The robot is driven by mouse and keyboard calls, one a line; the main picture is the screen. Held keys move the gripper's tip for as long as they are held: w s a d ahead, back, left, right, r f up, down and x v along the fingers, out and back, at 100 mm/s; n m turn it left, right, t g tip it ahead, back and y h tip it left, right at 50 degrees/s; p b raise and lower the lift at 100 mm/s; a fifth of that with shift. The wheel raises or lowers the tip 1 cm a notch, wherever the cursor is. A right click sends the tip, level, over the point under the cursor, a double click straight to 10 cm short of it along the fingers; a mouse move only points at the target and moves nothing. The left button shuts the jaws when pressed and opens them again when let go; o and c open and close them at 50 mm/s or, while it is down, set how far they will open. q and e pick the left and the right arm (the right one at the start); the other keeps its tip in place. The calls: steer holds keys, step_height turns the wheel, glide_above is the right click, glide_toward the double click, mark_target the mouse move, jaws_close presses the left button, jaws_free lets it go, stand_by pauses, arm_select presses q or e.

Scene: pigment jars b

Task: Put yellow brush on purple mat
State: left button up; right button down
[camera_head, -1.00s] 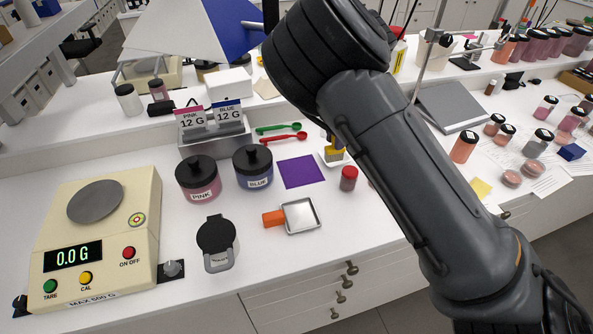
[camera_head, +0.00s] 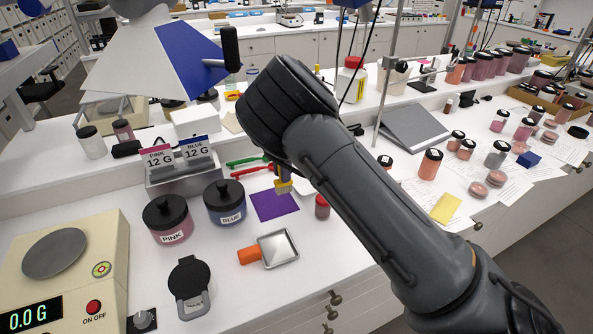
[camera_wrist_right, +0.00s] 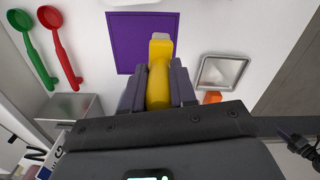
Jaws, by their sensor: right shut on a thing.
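The yellow brush (camera_head: 284,187) is held in my right gripper (camera_head: 281,172), and the arm hides part of it. In the right wrist view, the yellow brush (camera_wrist_right: 159,75) sits between the two dark fingers of my right gripper (camera_wrist_right: 157,90), its pale end pointing up the picture. The purple mat (camera_head: 270,208) lies flat on the bench. In the head view the brush overlaps the mat's upper right part. In the wrist view its pale end overlaps the right part of the purple mat (camera_wrist_right: 127,43). The gap between brush and mat is hard to judge. My left gripper is not in view.
A red-capped jar (camera_head: 322,208) stands right of the mat, and a metal pan (camera_head: 278,249) lies below it. The blue jar (camera_head: 226,205) stands to its left. Green (camera_head: 246,161) and red (camera_head: 250,171) spoons lie behind. A white dish (camera_wrist_right: 135,2) edges the wrist view.

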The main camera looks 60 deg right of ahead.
steer(key=w+f, duration=0.3)
steer(key=f, duration=0.2)
steer(key=shift+w+d, duration=0.2)
steer(key=shift+w, duration=0.2)
steer(key=shift+f, duration=0.5)
steer(key=shift+f, duration=0.15)
steer(key=shift+f, duration=0.1)
steer(key=c, duration=0.9)
jaws_free()
steer(key=shift+f+b, duration=0.1)
steer(key=shift+b, duration=0.4)
step_height(320, 180, up, 11)
steer(key=p, duration=0.2)
steer(key=shift+p, duration=0.3)
